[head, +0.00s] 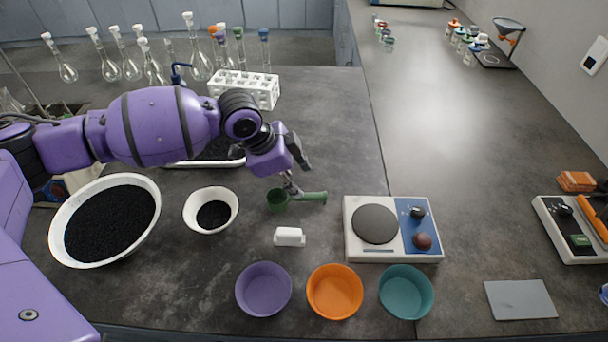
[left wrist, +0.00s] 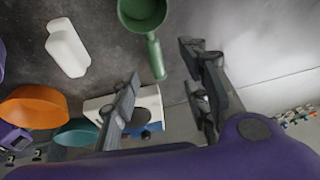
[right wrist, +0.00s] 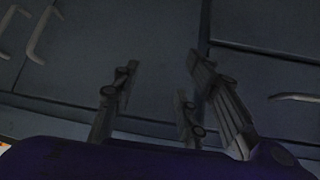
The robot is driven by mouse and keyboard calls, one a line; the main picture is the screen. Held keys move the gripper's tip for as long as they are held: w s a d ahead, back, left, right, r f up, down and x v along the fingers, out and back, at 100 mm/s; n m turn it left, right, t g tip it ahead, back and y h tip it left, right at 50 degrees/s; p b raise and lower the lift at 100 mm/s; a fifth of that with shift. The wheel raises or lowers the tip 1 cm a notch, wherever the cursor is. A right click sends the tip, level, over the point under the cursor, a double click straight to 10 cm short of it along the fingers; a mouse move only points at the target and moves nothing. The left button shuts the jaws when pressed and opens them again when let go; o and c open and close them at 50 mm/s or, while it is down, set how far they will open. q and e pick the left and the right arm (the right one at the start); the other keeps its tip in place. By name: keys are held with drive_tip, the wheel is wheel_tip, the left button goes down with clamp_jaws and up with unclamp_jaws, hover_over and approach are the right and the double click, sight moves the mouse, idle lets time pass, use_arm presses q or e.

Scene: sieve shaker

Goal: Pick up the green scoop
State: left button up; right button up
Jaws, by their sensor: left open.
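The green scoop (head: 278,200) lies on the dark bench, its round cup at the left and its handle pointing right. In the left wrist view the scoop (left wrist: 142,12) is cut off by the top edge, and its handle points down toward the gap between my fingers. My left gripper (head: 296,178) is open and sits just above the scoop near its handle. The left wrist view shows its two fingers (left wrist: 160,68) spread with nothing between the tips. My right gripper (right wrist: 165,75) is open and empty in front of dark cabinet fronts, away from the bench top.
A white block (head: 289,237) lies just in front of the scoop. A white shaker or hotplate device (head: 355,252) stands to its right. Purple (head: 263,290), orange (head: 335,292) and teal bowls (head: 406,292) line the front. A white tube rack (head: 245,88) stands behind.

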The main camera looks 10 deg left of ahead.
sight(302, 198)
use_arm(q)
drive_tip(key=shift+s+d+f, duration=0.1)
drive_tip(key=shift+d+f, duration=0.1)
drive_tip(key=shift+f, duration=0.45)
drive_tip(key=shift+d+f, duration=0.2)
drive_tip(key=shift+f, duration=0.4)
drive_tip(key=x, duration=0.3)
drive_tip(key=shift+f, duration=0.4)
drive_tip(key=shift+d+f, duration=0.2)
drive_tip(key=shift+f, duration=0.3)
drive_tip(key=c, duration=1)
clamp_jaws()
use_arm(e)
drive_tip(key=shift+s+d+f, duration=0.1)
drive_tip(key=shift+s+f, duration=0.1)
drive_tip(key=shift+s, duration=0.35)
drive_tip(key=shift+s+f, duration=0.15)
drive_tip(key=shift+s, duration=0.4)
